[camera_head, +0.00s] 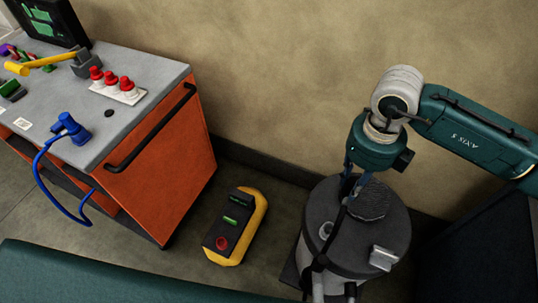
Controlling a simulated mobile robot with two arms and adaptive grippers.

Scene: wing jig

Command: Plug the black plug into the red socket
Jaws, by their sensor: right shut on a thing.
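My right gripper (354,187) points down over a round grey drum on the floor. It is shut on a dark thing, mostly hidden by the fingers and the dark background, so I cannot tell whether this is the black plug. A thin black strip runs down from there across the drum. I cannot pick out the red socket for certain. A round red part (222,243) sits on a yellow-and-black box (256,222) on the floor, left of the gripper. Several red knobs (111,79) stand on a white base on the cart. My left gripper is not in view.
The orange cart (165,170) with a grey top (150,70) stands at left. It carries a blue plug (70,128) with a hanging cable, a yellow-handled tool (35,64) and a dark screen (42,20). The drum (393,225) stands near the wall. Floor between cart and box is clear.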

